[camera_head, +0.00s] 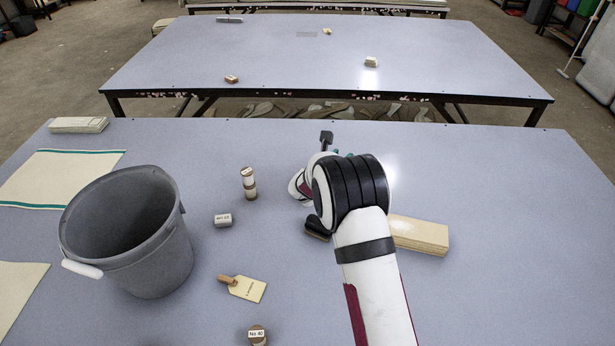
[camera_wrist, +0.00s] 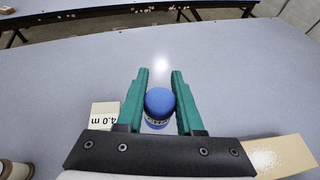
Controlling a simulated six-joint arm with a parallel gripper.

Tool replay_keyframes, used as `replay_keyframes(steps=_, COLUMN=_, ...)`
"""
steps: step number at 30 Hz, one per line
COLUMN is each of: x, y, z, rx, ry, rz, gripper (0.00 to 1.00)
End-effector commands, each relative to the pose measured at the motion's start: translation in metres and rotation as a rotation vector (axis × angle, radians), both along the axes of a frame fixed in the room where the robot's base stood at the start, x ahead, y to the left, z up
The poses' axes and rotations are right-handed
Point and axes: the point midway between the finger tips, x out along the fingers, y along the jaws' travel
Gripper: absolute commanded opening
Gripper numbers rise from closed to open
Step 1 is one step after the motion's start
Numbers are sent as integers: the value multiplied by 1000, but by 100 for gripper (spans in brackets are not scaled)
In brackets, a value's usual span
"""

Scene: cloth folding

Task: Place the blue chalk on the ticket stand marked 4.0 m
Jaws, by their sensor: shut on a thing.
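The blue chalk (camera_wrist: 159,103) is a short round blue piece with a lettered pale and dark band. My gripper (camera_wrist: 160,76) has its green fingers on both sides of it and is shut on it. The ticket stand marked 4.0 m (camera_wrist: 104,115) is a pale block with upside-down lettering, left of my left finger in the wrist view. The chalk is apart from that stand. In the head view my arm hides the chalk and most of my gripper, and I cannot make out the 4.0 m stand there.
A grey bucket (camera_head: 130,230) stands at the left. A spool (camera_head: 249,183), a small marked block (camera_head: 223,220), a wooden-handled tag (camera_head: 243,288) and another marked spool (camera_head: 257,335) stand or lie between it and my arm. A pale stack (camera_head: 420,235) lies right of my arm.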

Motion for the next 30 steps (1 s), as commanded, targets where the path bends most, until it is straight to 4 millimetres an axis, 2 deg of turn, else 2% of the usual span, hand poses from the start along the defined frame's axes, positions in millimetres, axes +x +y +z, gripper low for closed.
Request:
replay_keyframes(steps=1, x=5, y=17, z=-11, rx=0, ry=1, rz=5, gripper=0)
replay_keyframes(steps=3, x=13, y=38, z=-25, rx=2, ry=0, rz=5, gripper=0)
replay_keyframes(steps=6, x=22, y=62, z=-40, rx=1, ry=0, rz=3, gripper=0)
replay_keyframes(steps=9, x=28, y=76, z=-48, rx=2, ry=-1, rz=1, gripper=0)
replay_keyframes(steps=11, x=29, y=79, z=-55, rx=0, ry=1, rz=0, gripper=0)
replay_keyframes(steps=16, x=29, y=80, z=-87, rx=-1, ry=1, rz=-1, gripper=0)
replay_keyframes(steps=27, x=29, y=80, z=-94, rx=1, ry=0, rz=0, gripper=0)
replay_keyframes(steps=28, x=29, y=80, z=-94, rx=1, ry=0, rz=0, gripper=39)
replay_keyframes(steps=30, x=29, y=80, z=-94, rx=1, ry=0, rz=0, gripper=52)
